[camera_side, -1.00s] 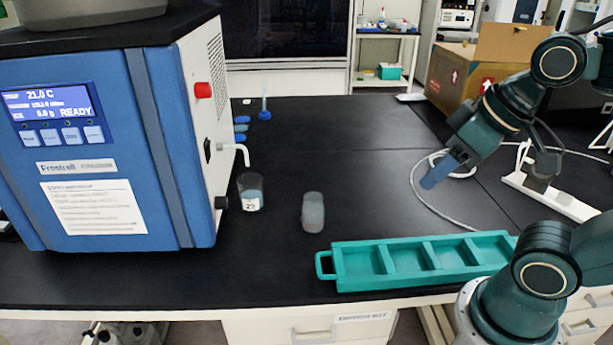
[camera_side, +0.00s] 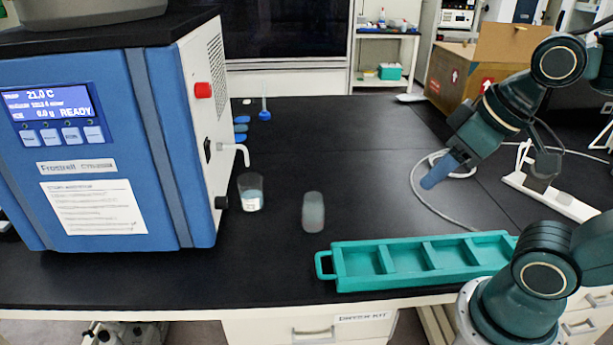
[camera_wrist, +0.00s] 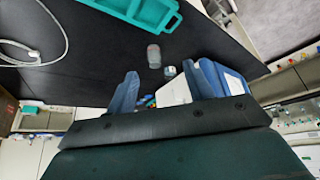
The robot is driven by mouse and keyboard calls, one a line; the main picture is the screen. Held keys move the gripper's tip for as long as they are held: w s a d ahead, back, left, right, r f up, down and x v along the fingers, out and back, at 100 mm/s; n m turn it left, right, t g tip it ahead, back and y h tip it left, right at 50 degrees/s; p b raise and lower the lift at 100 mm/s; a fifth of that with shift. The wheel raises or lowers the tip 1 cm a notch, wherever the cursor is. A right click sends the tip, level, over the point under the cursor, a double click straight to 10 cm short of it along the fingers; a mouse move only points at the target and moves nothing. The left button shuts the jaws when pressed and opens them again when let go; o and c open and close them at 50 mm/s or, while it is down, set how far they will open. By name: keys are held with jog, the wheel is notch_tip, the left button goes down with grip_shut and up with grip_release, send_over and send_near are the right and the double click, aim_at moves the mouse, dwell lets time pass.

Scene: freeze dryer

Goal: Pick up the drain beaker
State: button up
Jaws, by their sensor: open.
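The drain beaker (camera_side: 250,194), a small clear beaker with a white label, stands upright on the black bench at the dryer's right side. It is just below and beside the white drain spout (camera_side: 238,150). It shows small in the wrist view (camera_wrist: 170,72). My gripper (camera_side: 436,174) is raised at the right of the side view, well away from the beaker. Its blue fingers are apart and empty in the wrist view (camera_wrist: 166,88).
The blue and white freeze dryer (camera_side: 110,150) fills the left. A frosted jar (camera_side: 313,213) stands right of the beaker. A teal compartment tray (camera_side: 345,284) lies at the bench's front edge. The middle bench is clear.

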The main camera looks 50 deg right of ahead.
jog(key=o, duration=0.8)
jog(key=shift+w, duration=0.15)
jog(key=w+f+m+y, duration=0.2)
jog(key=w+m, duration=0.3)
jog(key=w, duration=0.8)
jog(key=w+f+m+y, duration=0.2)
jog(key=w+m, duration=0.4)
jog(key=w, duration=0.7)
jog(key=shift+w+d+f+m+t+y, duration=0.8)
jog(key=shift+w+d+f+m, duration=0.8)
jog(key=shift+w+f+m, duration=1.4)
jog(key=shift+w+d+f+m+t+y, duration=0.55)
jog(key=shift+w+d+f+m+y, duration=1)
jog(key=shift+f, duration=2.4)
jog(key=shift+w+d+f+m+t+y, duration=0.55)
jog(key=shift+w+d+f+m, duration=1.45)
jog(key=shift+f+m, duration=1.45)
jog(key=shift+w+a, duration=0.4)
